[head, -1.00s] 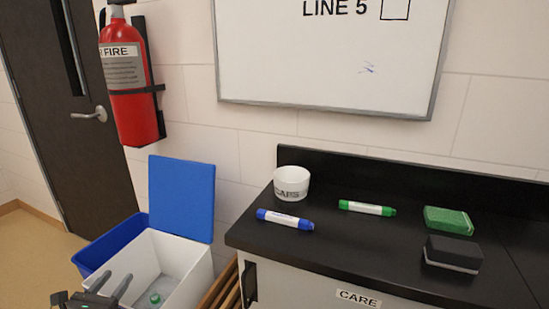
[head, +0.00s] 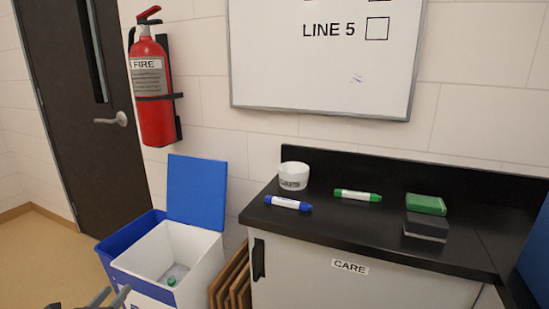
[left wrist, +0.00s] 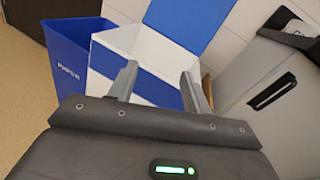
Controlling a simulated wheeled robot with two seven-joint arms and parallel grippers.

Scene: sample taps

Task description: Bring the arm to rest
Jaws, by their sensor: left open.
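My left gripper (head: 108,297) shows at the bottom left edge of the head view, low in front of the white bin (head: 200,250). In the left wrist view its two fingers (left wrist: 158,88) are spread apart with nothing between them. The white bin (left wrist: 150,58) and the blue bin (left wrist: 75,45) stand just beyond the fingers. My right gripper is not in view.
A black counter (head: 340,232) holds a white cup (head: 293,176), a blue marker (head: 288,203), a green marker (head: 357,195), a green sponge (head: 426,204) and an eraser (head: 426,227). A green-capped item (head: 172,282) lies in the white bin. A fire extinguisher (head: 152,95) hangs on the wall.

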